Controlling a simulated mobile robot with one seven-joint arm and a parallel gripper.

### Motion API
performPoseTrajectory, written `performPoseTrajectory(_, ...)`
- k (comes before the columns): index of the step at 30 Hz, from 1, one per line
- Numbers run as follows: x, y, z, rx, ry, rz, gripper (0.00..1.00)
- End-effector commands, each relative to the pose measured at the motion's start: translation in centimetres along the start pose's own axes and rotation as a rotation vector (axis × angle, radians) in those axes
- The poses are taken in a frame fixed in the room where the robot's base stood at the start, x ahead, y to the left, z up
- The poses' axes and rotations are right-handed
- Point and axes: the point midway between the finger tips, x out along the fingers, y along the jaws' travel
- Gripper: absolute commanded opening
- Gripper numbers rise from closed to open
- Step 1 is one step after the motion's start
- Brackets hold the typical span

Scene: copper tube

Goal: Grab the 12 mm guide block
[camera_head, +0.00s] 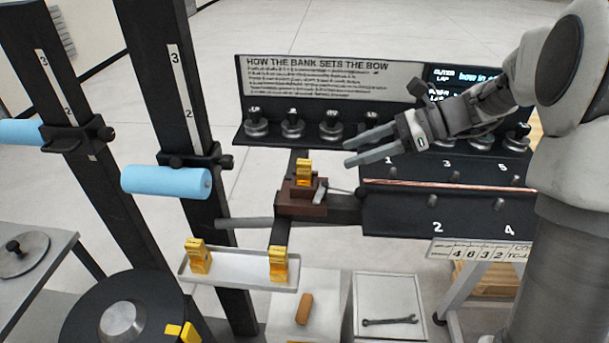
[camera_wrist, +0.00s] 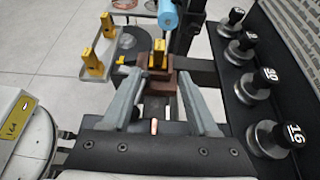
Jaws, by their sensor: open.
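Three yellow guide blocks are in view; no size marking is readable on them, so I cannot tell which is the 12 mm one. One guide block (camera_head: 304,171) sits upright on a brown mount (camera_head: 301,206); it also shows in the wrist view (camera_wrist: 159,54), beyond and between my fingers. Two others, the left block (camera_head: 199,257) and the right block (camera_head: 279,264), stand on a pale tray (camera_head: 238,281); they also show at the upper left of the wrist view. My gripper (camera_head: 346,153) is open and empty, above and to the right of the mounted block, apart from it.
A dark shelf with several black-knobbed weights (camera_head: 292,124) stands behind the mount. A numbered roller bank (camera_head: 446,200) with a copper tube lies to the right. Dark posts with blue rollers (camera_head: 166,181) stand at left. A wrench (camera_head: 389,321) lies in a lower tray.

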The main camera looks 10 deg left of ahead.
Motion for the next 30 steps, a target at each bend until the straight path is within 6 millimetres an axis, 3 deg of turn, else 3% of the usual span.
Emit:
performPoseTrajectory(3,2.7,0.1,0.1,0.000,0.000,0.004,0.60)
performPoseTrajectory(7,4.7,0.1,0.1,0.000,0.000,0.002,0.60)
performPoseTrajectory(14,6.2,0.1,0.3,-0.002,0.001,0.001,0.60)
performPoseTrajectory(20,9.0,0.3,1.5,-0.002,0.001,0.004,0.60)
performPoseTrajectory(24,10.6,0.3,1.3,-0.001,0.001,0.002,0.60)
performPoseTrajectory(30,11.0,0.2,1.3,-0.001,0.002,-0.001,0.60)
